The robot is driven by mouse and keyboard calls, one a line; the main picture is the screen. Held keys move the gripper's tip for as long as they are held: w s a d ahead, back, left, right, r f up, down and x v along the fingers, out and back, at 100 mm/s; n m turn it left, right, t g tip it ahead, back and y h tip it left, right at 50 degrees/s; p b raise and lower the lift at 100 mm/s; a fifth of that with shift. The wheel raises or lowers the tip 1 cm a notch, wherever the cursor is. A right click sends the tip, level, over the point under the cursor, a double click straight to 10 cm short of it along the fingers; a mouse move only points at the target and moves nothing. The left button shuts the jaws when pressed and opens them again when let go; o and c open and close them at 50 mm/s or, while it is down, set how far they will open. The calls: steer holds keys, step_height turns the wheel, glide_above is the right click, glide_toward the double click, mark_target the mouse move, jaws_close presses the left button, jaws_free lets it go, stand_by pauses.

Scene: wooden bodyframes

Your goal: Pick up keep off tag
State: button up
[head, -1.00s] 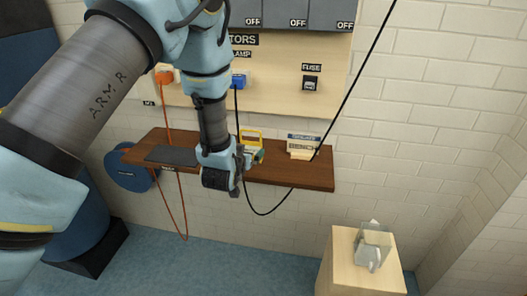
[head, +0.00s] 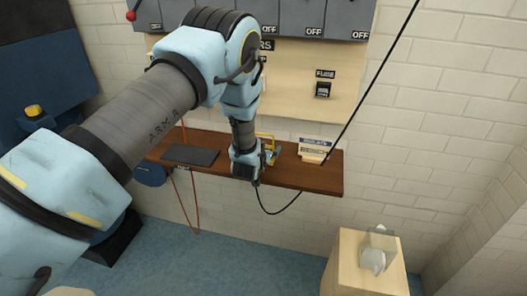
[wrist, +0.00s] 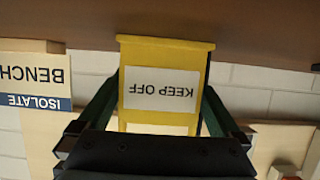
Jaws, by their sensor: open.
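The keep off tag (wrist: 163,60) is yellow with a white label and appears upside down in the wrist view. In the head view only a small yellow part of the tag (head: 265,137) shows past my wrist, on the brown shelf. My gripper (wrist: 160,88) is open, with one green finger on each side of the tag. Whether the fingers touch it I cannot tell. In the head view my gripper (head: 270,154) is low over the shelf, partly hidden by the wrist.
The brown shelf (head: 315,180) also holds a dark flat plate (head: 190,155) at left and cream signs (head: 314,149) at right, close to my gripper. A black cable (head: 355,105) hangs in front of the shelf. A wooden stand (head: 350,270) is at lower right.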

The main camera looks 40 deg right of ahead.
steer(key=shift+c, duration=0.2)
steer(key=c, duration=1)
steer(key=shift+o, duration=0.2)
